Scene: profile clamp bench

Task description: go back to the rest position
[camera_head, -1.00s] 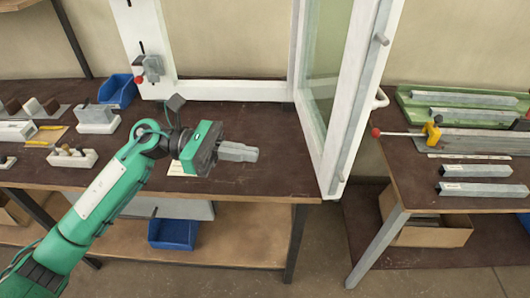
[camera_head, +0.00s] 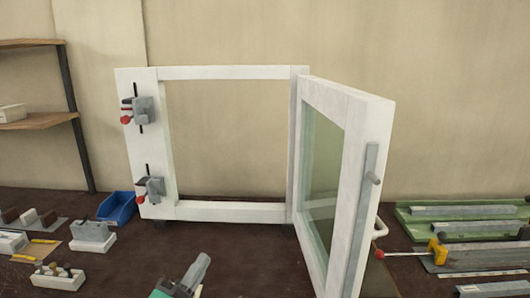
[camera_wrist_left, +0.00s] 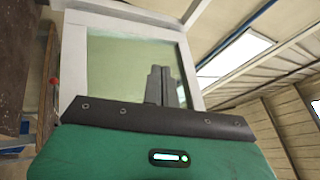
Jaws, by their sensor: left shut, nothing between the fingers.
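My left gripper (camera_head: 197,272) shows at the bottom edge of the head view, its grey fingers pointing up and to the right over the dark bench. The fingers are shut with nothing between them. In the left wrist view the shut fingers (camera_wrist_left: 161,86) stand in front of the glass of a white-framed sash. They touch nothing that I can see. Most of my left arm is below the head view. My right gripper is in neither view.
A white window frame (camera_head: 235,73) stands on the bench with its sash (camera_head: 345,190) swung open to the right. Two clamps (camera_head: 143,110) sit on its left post. A blue bin (camera_head: 117,208), blocks (camera_head: 92,235) and a yellow clamp (camera_head: 437,250) lie around. The bench middle is clear.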

